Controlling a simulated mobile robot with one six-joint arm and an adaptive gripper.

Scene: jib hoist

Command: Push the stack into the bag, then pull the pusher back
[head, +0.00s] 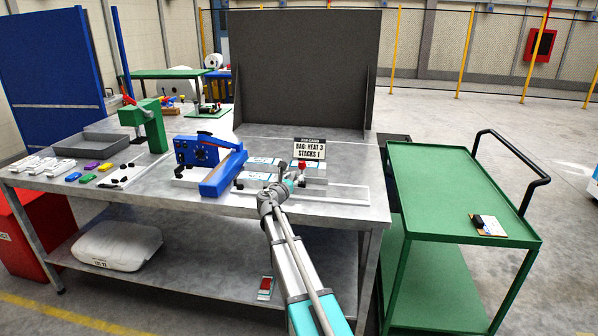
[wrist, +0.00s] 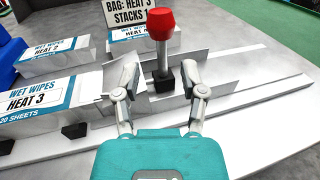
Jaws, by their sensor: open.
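The pusher's red knob (wrist: 163,24) tops a thin metal post with a black foot, beside an upright metal plate (wrist: 196,72). The knob also shows in the head view (head: 302,165). My gripper (wrist: 160,82) is open, one finger either side of the post; I cannot tell whether they touch it. A white and blue wet wipes stack marked HEAT 3 (wrist: 40,104) lies left of my gripper on the light track. Another stack, marked HEAT 2 (wrist: 50,60), lies behind it. I cannot clearly make out the bag; my arm hides part of the track in the head view.
A sign (head: 308,148) reads "BAG: HEAT 3, STACKS 1". A blue lever machine (head: 225,172) stands left of the stacks. A dark panel (head: 305,70) rises behind. The pale track (head: 340,193) is clear to the right. A green cart (head: 450,195) stands right of the bench.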

